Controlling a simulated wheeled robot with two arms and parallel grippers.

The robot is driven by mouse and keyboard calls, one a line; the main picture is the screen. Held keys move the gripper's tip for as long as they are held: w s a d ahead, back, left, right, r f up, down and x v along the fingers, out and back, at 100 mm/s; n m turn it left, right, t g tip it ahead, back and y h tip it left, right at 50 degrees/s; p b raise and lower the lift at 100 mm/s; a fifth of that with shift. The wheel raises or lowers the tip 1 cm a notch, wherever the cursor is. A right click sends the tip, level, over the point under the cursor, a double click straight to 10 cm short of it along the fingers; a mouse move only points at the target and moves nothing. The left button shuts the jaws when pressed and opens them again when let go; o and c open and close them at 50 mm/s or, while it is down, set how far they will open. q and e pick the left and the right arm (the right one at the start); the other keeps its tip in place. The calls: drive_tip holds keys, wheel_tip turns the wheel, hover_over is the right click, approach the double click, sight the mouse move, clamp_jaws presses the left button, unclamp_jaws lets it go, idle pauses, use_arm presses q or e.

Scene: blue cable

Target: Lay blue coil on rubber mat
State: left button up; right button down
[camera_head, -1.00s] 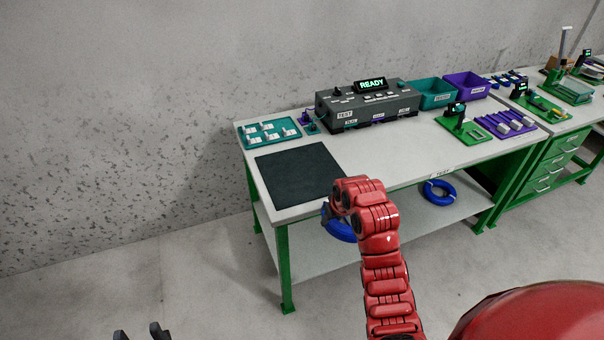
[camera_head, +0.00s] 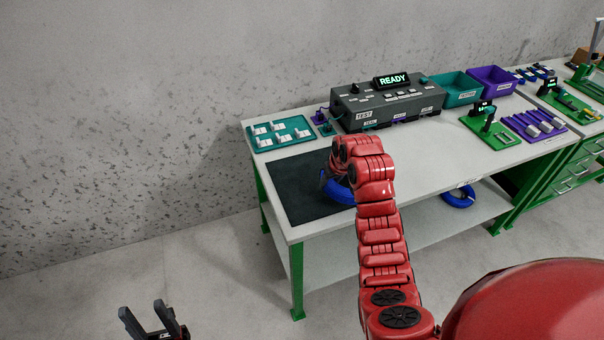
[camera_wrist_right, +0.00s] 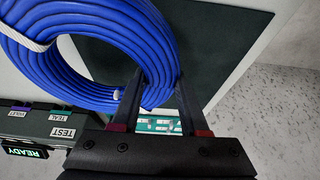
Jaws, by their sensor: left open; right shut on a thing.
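The blue coil (camera_head: 339,190) is partly hidden behind my right arm in the head view. In the right wrist view the coil (camera_wrist_right: 110,75) shows large, with a white tie on its left side. My right gripper (camera_wrist_right: 160,85) is shut on the coil's edge. The coil is over the black rubber mat (camera_head: 290,190), which also shows behind it in the right wrist view (camera_wrist_right: 225,40). I cannot tell whether the coil touches the mat. My left gripper (camera_head: 155,318) is open and empty, low at the bottom left, away from the table.
A teal tray (camera_head: 277,134) with white parts lies behind the mat. A grey test box (camera_head: 387,107) reading READY stands to its right, with teal (camera_head: 458,88) and purple (camera_head: 492,79) bins beyond. Another blue coil (camera_head: 459,196) lies on the lower shelf.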

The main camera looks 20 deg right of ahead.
drive_tip(key=w+a, duration=0.2)
drive_tip(key=w+a+p, duration=0.1)
drive_tip(key=w+a, duration=0.1)
drive_tip(key=w+a+p, duration=0.1)
drive_tip(key=w+a, duration=0.1)
drive_tip(key=w, duration=0.1)
drive_tip(key=shift+f, duration=0.25)
drive_tip(key=shift+w+a+f, duration=0.2)
drive_tip(key=shift+w+a, duration=0.55)
drive_tip(key=shift+w, duration=0.1)
drive_tip(key=shift+f+p, duration=0.5)
drive_tip(key=shift+p, duration=0.05)
drive_tip(key=shift+f, duration=1.25)
drive_tip(key=shift+f, duration=0.2)
drive_tip(key=shift+c, duration=2.1)
unclamp_jaws()
drive_tip(key=shift+s, duration=0.1)
